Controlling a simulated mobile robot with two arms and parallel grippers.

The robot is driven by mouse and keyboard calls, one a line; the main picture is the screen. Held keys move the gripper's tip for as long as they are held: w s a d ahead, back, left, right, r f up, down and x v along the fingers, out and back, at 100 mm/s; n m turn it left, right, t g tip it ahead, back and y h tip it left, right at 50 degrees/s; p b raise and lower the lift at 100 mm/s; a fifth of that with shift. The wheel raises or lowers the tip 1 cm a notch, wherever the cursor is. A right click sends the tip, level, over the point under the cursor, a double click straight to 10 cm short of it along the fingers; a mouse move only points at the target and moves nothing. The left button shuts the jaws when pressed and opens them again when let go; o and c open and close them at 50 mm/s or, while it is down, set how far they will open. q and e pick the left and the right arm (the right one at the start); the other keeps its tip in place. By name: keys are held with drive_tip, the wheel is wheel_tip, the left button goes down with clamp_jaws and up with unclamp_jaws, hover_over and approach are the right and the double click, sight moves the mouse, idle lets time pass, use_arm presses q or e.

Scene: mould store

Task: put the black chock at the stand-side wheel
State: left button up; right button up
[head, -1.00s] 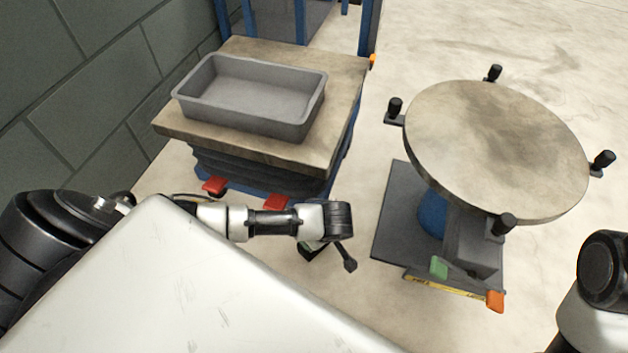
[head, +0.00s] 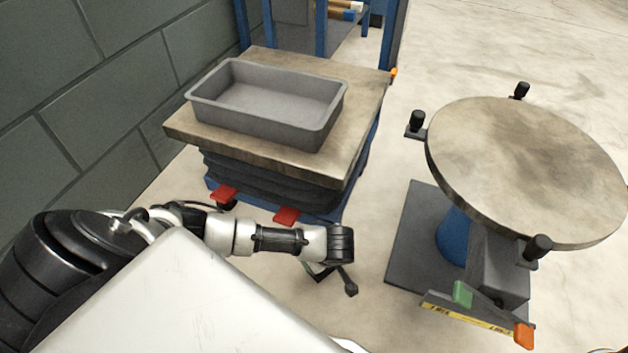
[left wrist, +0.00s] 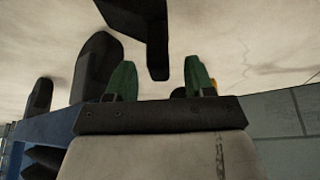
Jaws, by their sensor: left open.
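My left gripper (head: 322,271) is low over the floor, in front of the lift table, partly hidden by my wrist. In the left wrist view its green fingers (left wrist: 158,78) are apart. A dark block with a narrow stem, apparently the black chock (left wrist: 145,25), shows just beyond the fingers, its stem in line with the gap; I cannot tell if they touch. The lift table (head: 260,125) has red pedals at its front (head: 286,216). Dark rounded shapes, probably its wheels (left wrist: 97,65), stand by a blue frame in the left wrist view. My right gripper is out of view.
A grey tray (head: 265,105) sits on the lift table. Right of it is a stand with a round top (head: 525,170), black knobs and a dark base plate (head: 415,245). A strip of floor (head: 372,215) between them is clear. A block wall (head: 85,90) is at left.

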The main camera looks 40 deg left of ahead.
sight(318, 278)
use_arm(q)
drive_tip(key=shift+b+x, duration=1)
drive_tip(key=shift+x, duration=0.8)
clamp_jaws()
